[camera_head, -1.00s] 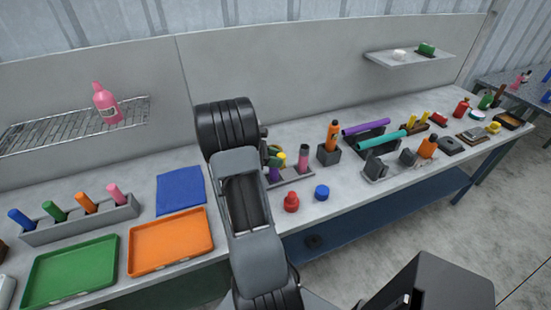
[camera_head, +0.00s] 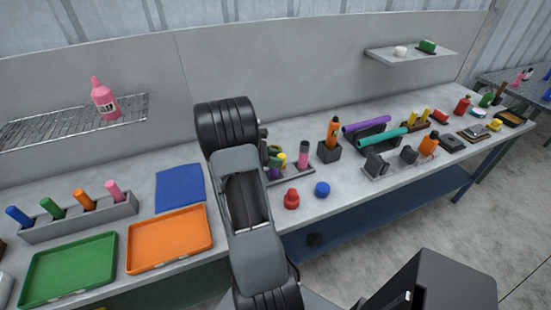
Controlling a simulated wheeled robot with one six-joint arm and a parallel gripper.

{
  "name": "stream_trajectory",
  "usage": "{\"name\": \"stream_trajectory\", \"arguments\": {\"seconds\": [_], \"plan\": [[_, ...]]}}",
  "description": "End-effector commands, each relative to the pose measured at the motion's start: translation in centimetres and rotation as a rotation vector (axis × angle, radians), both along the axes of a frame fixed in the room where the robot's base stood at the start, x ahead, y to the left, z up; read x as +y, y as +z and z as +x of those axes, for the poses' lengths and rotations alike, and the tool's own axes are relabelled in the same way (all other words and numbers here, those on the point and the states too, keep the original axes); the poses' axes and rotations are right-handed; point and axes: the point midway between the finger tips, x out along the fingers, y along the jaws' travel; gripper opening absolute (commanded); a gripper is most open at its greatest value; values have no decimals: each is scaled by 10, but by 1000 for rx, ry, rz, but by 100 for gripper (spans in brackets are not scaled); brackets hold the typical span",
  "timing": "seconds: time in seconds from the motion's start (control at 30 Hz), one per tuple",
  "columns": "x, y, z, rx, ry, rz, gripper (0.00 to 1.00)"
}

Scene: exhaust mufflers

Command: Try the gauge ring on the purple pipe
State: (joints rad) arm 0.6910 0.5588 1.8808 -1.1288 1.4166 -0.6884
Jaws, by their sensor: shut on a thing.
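The long purple pipe (camera_head: 366,124) lies on a dark stand toward the back of the bench, behind a teal pipe (camera_head: 381,138). My gripper (camera_head: 264,142) is left of the pipe and well apart from it, mostly hidden behind my own arm. A small greenish curved piece (camera_head: 273,151), which looks like the gauge ring, shows at my gripper, above a small peg rack. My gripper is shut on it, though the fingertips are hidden. I cannot see the ring's full outline. The purple pipe has nothing around it.
An orange marker-like bottle (camera_head: 333,131) stands in a dark block between my gripper and the pipe. Orange (camera_head: 170,240) and green (camera_head: 68,268) trays lie at the left.

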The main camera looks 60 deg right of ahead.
Motion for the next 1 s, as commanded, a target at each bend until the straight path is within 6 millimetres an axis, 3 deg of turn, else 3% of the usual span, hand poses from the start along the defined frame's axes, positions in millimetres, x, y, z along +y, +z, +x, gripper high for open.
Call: {"name": "stream_trajectory", "arguments": {"seconds": [1.0], "plan": [[0, -21, 0, 0, 0, 0, 6]]}}
